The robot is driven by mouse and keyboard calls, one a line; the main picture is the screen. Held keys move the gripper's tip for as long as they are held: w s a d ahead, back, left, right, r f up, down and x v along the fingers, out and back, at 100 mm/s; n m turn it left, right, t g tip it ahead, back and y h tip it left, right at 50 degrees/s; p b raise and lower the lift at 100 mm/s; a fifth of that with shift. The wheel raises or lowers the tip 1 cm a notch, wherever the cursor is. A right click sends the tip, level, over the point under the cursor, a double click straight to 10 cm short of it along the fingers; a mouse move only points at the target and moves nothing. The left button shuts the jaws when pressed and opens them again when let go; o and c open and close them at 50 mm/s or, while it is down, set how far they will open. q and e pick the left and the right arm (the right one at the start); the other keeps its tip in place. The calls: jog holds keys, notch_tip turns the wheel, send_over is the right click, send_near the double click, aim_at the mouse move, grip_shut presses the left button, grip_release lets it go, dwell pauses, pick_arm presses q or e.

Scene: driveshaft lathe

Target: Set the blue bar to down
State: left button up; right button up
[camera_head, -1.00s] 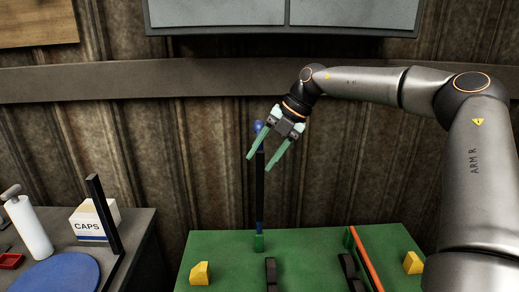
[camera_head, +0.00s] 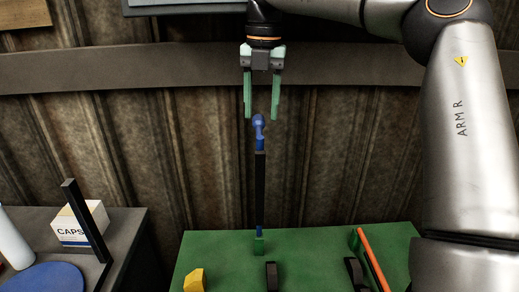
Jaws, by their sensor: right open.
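My right gripper (camera_head: 261,115) points straight down just above the blue top. My left gripper is not in view.
The green bench top (camera_head: 310,250) carries yellow blocks (camera_head: 194,280), black brackets (camera_head: 271,275) and an orange bar (camera_head: 374,259). At the left, a grey table holds a CAPS box (camera_head: 78,226), a blue disc (camera_head: 45,279) and a white bottle (camera_head: 12,243). A corrugated wall stands behind.

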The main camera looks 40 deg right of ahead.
aim_at(259, 150)
notch_tip(259, 150, down, 11)
jog(key=shift+w+a+r, duration=0.1)
jog(key=shift+w+r, duration=0.05)
grip_shut()
jog(key=shift+r, duration=0.1)
dwell(0.4)
dwell(1.0)
